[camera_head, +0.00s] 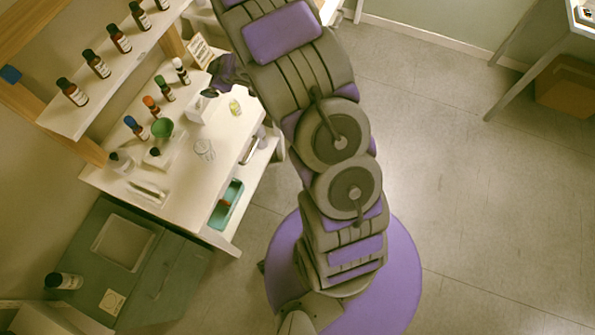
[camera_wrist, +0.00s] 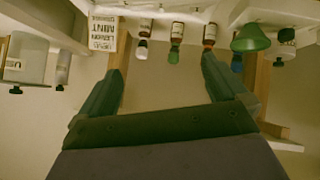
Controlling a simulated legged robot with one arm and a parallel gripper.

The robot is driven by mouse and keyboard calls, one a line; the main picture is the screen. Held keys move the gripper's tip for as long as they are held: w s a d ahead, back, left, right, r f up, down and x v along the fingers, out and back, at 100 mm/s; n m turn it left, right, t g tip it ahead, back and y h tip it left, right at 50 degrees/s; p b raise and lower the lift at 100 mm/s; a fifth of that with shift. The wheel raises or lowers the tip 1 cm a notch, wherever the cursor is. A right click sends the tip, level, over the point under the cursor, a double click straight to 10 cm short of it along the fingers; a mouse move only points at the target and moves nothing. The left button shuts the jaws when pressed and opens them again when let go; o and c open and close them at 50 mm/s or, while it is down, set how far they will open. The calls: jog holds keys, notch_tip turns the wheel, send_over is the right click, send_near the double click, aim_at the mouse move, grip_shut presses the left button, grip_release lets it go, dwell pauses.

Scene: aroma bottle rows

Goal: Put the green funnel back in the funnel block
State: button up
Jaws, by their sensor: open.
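The green funnel (camera_head: 162,127) is on the white table among small bottles, wide mouth up. It also shows at the upper right of the wrist view (camera_wrist: 251,40), which looks upside down. What holds its spout is hidden. A small white block (camera_head: 196,112) stands right of the funnel; I cannot tell for sure that it is the funnel block. My gripper (camera_head: 211,91) is over the table's far right part, apart from the funnel. In the wrist view its fingers (camera_wrist: 160,75) are spread with nothing between them.
Bottles with blue (camera_head: 136,127), orange (camera_head: 151,106), green (camera_head: 164,89) and white (camera_head: 181,71) caps stand in a row behind. A shelf (camera_head: 84,107) with several dark bottles overhangs at the left. A glass beaker (camera_head: 204,150), a black-capped bottle (camera_head: 157,155) and a sign (camera_head: 200,51) are nearby.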

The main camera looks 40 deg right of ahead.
jog(key=s+d+r+m+h, duration=0.3)
jog(key=s+d+r+h, duration=0.15)
jog(key=d+r, duration=0.3)
jog(key=s+d+r+m+g+h, duration=0.1)
jog(key=s+r+m+g, duration=0.15)
jog(key=s, duration=0.35)
jog(key=s+d+r+m+g+h, duration=0.1)
jog(key=s+r+g+h, duration=0.1)
jog(key=s+r, duration=0.35)
jog(key=s+a+r+g+y, duration=0.1)
jog(key=s+a+g, duration=0.1)
jog(key=s, duration=0.8)
jog(key=s+a+r+m+g+y, duration=0.1)
jog(key=s+a, duration=0.4)
jog(key=s, duration=0.6)
jog(key=s+a+r+m+g+y, duration=0.1)
jog(key=s+a+g, duration=0.2)
jog(key=s, duration=0.7)
jog(key=shift+s+a+r, duration=0.15)
jog(key=shift+s+a, duration=0.25)
jog(key=shift+a, duration=0.25)
